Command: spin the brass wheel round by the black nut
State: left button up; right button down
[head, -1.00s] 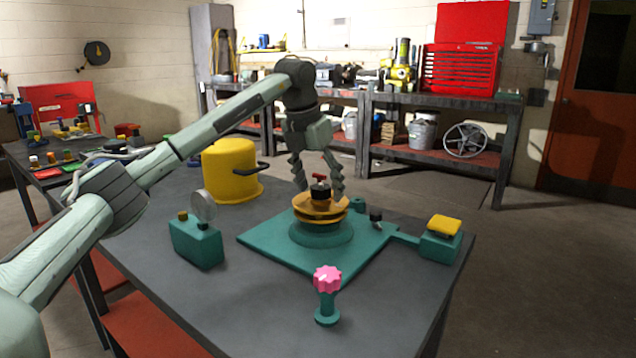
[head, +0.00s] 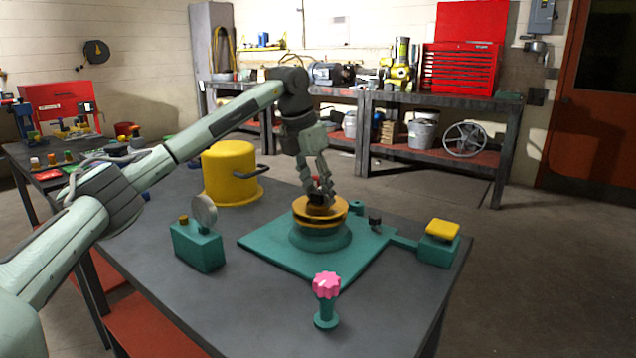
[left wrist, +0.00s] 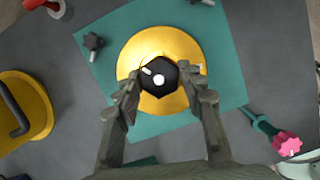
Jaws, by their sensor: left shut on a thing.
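The brass wheel (head: 338,212) lies flat on a round teal base on the teal plate (head: 268,243). In the left wrist view the wheel (left wrist: 160,42) shows as a yellow disc with a pale mark at its right edge. The black nut (left wrist: 158,76) stands at its centre, with a white dot and a short white mark on top. My left gripper (head: 319,194) comes down from above and is shut on the nut. In the left wrist view its fingertips (left wrist: 159,76) sit on either side of the nut. My right gripper is not in view.
A yellow pot (head: 229,172) stands behind left and a teal gauge box (head: 197,247) at left. A pink knob (head: 326,285) stands in front. A teal box with a yellow top (head: 442,229) is at right. Bare table lies at front left.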

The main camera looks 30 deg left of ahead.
pick_arm(q)
jog(key=m, duration=0.3)
jog(key=shift+w+h, duration=0.1)
jog(key=shift+h, duration=0.3)
jog(key=m+g, duration=0.1)
jog(key=m, duration=0.2)
jog(key=m+h, duration=0.1)
jog(key=m, duration=0.2)
jog(key=shift+w+g, duration=0.15)
jog(key=shift+g, duration=0.25)
jog(key=shift+c, duration=0.2)
jog(key=m, duration=0.2)
jog(key=m+g, duration=0.1)
jog(key=shift+a+m, duration=0.2)
jog(key=shift+m, duration=0.2)
jog(key=shift+c, duration=0.2)
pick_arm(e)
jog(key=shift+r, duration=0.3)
pick_arm(q)
jog(key=o, duration=1.3)
jog(key=shift+c, duration=0.2)
